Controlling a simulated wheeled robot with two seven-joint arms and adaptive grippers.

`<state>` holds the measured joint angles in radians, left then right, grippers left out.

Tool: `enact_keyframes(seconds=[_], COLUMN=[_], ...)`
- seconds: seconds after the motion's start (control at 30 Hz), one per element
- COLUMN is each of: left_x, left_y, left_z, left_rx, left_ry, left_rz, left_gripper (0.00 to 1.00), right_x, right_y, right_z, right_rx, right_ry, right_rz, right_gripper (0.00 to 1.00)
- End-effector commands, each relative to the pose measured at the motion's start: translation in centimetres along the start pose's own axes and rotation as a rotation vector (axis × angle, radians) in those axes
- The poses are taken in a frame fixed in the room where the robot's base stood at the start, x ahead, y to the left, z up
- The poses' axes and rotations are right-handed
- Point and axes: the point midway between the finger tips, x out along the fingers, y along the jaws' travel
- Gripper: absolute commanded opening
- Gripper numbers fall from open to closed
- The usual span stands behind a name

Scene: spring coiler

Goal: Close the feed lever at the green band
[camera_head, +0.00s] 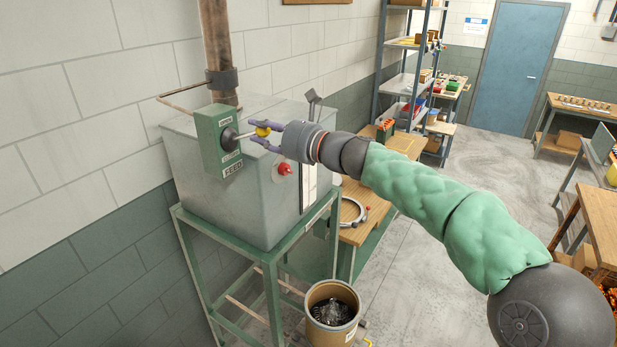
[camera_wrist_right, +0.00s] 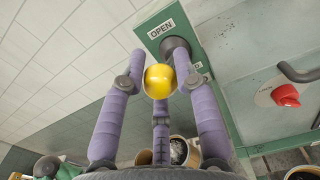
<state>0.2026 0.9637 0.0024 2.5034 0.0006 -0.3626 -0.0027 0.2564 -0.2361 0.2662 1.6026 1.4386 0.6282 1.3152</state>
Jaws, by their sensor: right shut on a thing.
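The feed lever (camera_head: 241,135) sticks out sideways from a green plate (camera_head: 208,143) marked FEED on the grey machine. Its yellow ball knob (camera_head: 263,131) is at the outer end; the knob also shows in the right wrist view (camera_wrist_right: 160,81). My right gripper (camera_head: 269,135) has its purple fingers around the knob and is shut on it. In the wrist view, a label reading OPEN (camera_wrist_right: 161,31) is at the top of the plate, above the lever's dark pivot (camera_wrist_right: 175,48). A lower label is partly hidden by a finger. I cannot make out a separate green band. My left gripper is out of view.
A red knob (camera_head: 284,169) sits on the machine's front, to the right of the plate. The machine stands on a green frame (camera_head: 272,290) with a bin (camera_head: 332,312) of metal scrap beside it. A wooden bench (camera_head: 372,222) is behind my right arm.

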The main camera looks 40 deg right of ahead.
Motion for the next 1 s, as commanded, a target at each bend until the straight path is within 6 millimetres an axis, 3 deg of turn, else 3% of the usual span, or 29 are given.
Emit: enact_keyframes(seconds=[0.2,1.0], left_x=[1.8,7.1], left_y=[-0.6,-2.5], left_z=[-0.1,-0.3], left_rx=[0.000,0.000], left_ry=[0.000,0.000], left_rz=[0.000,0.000], left_gripper=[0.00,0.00], right_x=[0.1,0.1], right_y=[0.0,0.1], right_z=[-2.4,-8.6], right_rx=[0.002,0.004], right_ry=[0.008,0.008], right_rz=[0.002,0.003], right_gripper=[0.00,0.00])
